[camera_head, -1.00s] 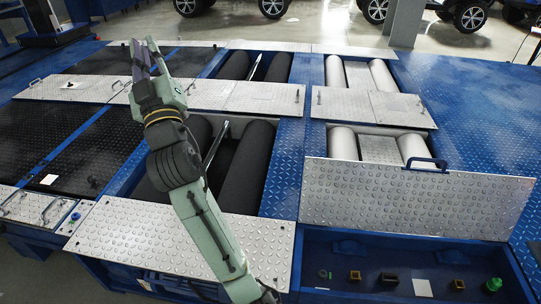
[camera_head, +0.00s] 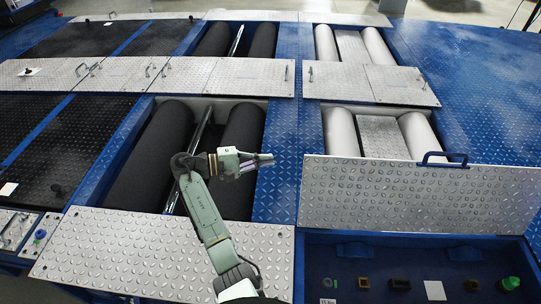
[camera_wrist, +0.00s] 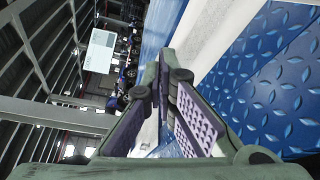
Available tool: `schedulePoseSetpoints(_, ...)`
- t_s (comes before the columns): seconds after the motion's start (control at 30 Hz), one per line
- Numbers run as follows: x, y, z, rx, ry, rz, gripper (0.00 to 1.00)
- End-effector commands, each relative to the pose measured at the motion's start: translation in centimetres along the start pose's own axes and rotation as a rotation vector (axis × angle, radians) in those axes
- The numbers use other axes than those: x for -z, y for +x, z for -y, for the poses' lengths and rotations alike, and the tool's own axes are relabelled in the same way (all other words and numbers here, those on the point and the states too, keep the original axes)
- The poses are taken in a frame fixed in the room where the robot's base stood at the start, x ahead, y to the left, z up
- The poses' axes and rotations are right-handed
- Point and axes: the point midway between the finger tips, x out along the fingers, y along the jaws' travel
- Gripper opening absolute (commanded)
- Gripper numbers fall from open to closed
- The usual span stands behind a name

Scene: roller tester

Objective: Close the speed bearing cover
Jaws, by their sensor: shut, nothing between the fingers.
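The open cover (camera_head: 415,198) is a silver tread-plate lid with a blue handle (camera_head: 444,159) on its top edge. In the head view it stands raised at the right, behind a blue compartment (camera_head: 345,255) holding several small parts. My gripper (camera_head: 268,161) points right, above the blue strip between the black and white rollers, left of the cover and apart from it. In the wrist view my gripper's purple-padded fingers (camera_wrist: 165,85) come together at the tips with nothing held. The cover is not clearly visible there.
Black rollers (camera_head: 241,165) lie behind my arm, and white rollers (camera_head: 342,133) lie behind the cover. A flat silver plate (camera_head: 165,250) lies at front left. Small parts, including a green knob (camera_head: 510,283), sit inside the open compartment. Blue floor (camera_head: 500,120) at the right is clear.

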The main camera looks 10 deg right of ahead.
Motion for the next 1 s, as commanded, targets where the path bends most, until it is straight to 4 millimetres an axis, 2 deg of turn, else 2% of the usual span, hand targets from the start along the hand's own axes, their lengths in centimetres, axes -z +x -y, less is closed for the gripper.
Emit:
schedulePoseSetpoints(0.17, -0.1, 2.4, -0.1, 0.002, 0.000, 0.004, 0.00)
schedulePoseSetpoints(0.53, -0.1, 10.1, -0.1, 0.001, 0.001, 0.001, 0.00)
schedulePoseSetpoints(0.6, -1.4, 9.2, -0.2, 0.000, 0.002, -0.005, 0.00)
schedulePoseSetpoints(0.73, -2.9, 8.7, -0.1, 0.001, 0.002, -0.004, 0.00)
schedulePoseSetpoints(1.0, -3.8, 8.3, 0.0, 0.000, 0.001, -0.003, 0.00)
